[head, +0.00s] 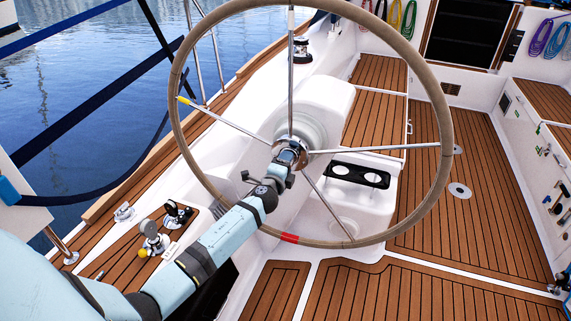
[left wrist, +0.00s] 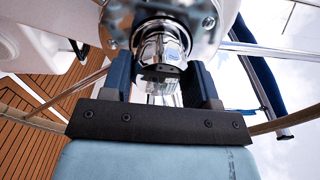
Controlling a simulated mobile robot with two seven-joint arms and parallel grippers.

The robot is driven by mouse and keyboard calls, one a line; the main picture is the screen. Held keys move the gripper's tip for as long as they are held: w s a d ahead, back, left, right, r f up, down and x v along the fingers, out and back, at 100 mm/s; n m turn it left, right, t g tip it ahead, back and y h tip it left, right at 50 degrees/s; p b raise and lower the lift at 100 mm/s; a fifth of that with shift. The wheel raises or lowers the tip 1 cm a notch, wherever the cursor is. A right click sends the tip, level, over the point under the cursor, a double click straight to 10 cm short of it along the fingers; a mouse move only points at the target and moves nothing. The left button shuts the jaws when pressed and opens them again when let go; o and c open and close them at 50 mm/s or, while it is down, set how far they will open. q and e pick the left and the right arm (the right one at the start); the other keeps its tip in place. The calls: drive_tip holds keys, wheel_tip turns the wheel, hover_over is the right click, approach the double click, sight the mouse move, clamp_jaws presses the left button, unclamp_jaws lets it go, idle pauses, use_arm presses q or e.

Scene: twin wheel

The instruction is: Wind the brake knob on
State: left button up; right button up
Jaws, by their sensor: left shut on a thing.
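The brake knob (left wrist: 162,50) is a shiny chrome piece at the hub of the large steering wheel. In the left wrist view it sits between the two dark blue fingers of my left gripper (left wrist: 163,82), which is shut on it. In the head view my left gripper (head: 283,172) reaches the wheel hub (head: 291,152) from below, and the fingers largely hide the knob. The wheel (head: 447,120) has a tan rim with a red band at the bottom and thin metal spokes, one with a yellow tip. My right gripper is not in either view.
A white pedestal (head: 315,108) stands behind the wheel, with a black cup holder (head: 358,175) below it. Spokes surround the hub close to my left arm. Winches (head: 153,238) lie at the lower left.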

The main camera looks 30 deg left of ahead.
use_arm(q)
drive_tip(key=m, duration=0.4)
drive_tip(key=shift+m+p, duration=0.3)
drive_tip(key=shift+p, duration=0.1)
drive_tip(key=m+p, duration=0.1)
drive_tip(key=m, duration=0.3)
drive_tip(key=shift+a+f, duration=0.1)
drive_tip(key=shift+m+p, duration=0.4)
drive_tip(key=shift+m, duration=0.4)
drive_tip(key=shift+f+m, duration=0.1)
drive_tip(key=shift+m, duration=0.5)
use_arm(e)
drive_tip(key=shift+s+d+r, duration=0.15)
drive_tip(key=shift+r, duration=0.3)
use_arm(q)
drive_tip(key=o, duration=0.9)
drive_tip(key=shift+s, duration=0.1)
